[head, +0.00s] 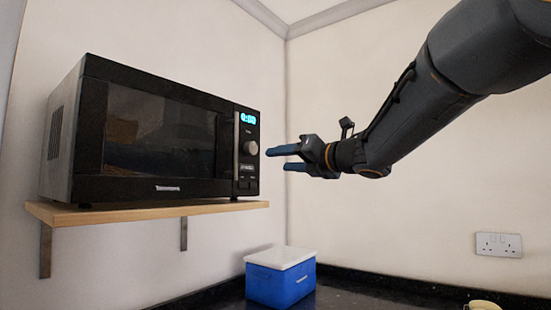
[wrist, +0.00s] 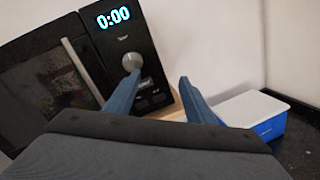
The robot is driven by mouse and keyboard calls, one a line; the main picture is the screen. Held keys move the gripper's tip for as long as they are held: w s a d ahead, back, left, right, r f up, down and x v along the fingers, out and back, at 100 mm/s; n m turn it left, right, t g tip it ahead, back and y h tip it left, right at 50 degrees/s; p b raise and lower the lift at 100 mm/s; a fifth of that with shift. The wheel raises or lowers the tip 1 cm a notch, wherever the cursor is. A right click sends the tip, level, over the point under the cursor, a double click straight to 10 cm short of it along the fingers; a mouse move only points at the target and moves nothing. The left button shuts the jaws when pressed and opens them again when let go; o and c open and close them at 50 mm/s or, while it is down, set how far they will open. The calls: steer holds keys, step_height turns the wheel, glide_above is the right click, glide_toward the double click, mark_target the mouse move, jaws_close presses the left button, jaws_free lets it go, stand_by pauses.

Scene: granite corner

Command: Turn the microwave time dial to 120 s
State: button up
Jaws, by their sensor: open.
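The black microwave (head: 150,138) stands on a wall shelf, its door shut. Its round grey time dial (head: 250,147) is on the right-hand panel, below a lit blue display (head: 248,118). In the wrist view the display (wrist: 113,17) reads 0:00, and the dial (wrist: 131,62) shows just beyond the tip of the left finger. My gripper (head: 277,159) is open and empty, to the right of the dial in the head view, with its blue fingers pointing toward the panel. In the wrist view my gripper (wrist: 160,78) has its fingers spread, with the dial left of the gap's middle.
The wooden shelf (head: 150,211) sits on metal brackets. A blue box with a white lid (head: 281,283) is on the dark counter (head: 350,290) below. A wall socket (head: 498,245) is at the right. The air right of the microwave is free except for my arm.

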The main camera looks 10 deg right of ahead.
mark_target(254, 147)
step_height(254, 147, up, 4)
steer(key=s+a+n+g+y, duration=0.2)
steer(key=s+n+g+y, duration=0.1)
steer(key=n, duration=0.5)
steer(key=shift+t, duration=0.3)
steer(key=p+x, duration=0.1)
steer(key=x, duration=0.6)
steer(key=shift+w+d+f+p, duration=0.15)
steer(key=shift+w+f+p, duration=0.05)
steer(key=shift+w+p, duration=0.15)
steer(key=shift+c, duration=0.2)
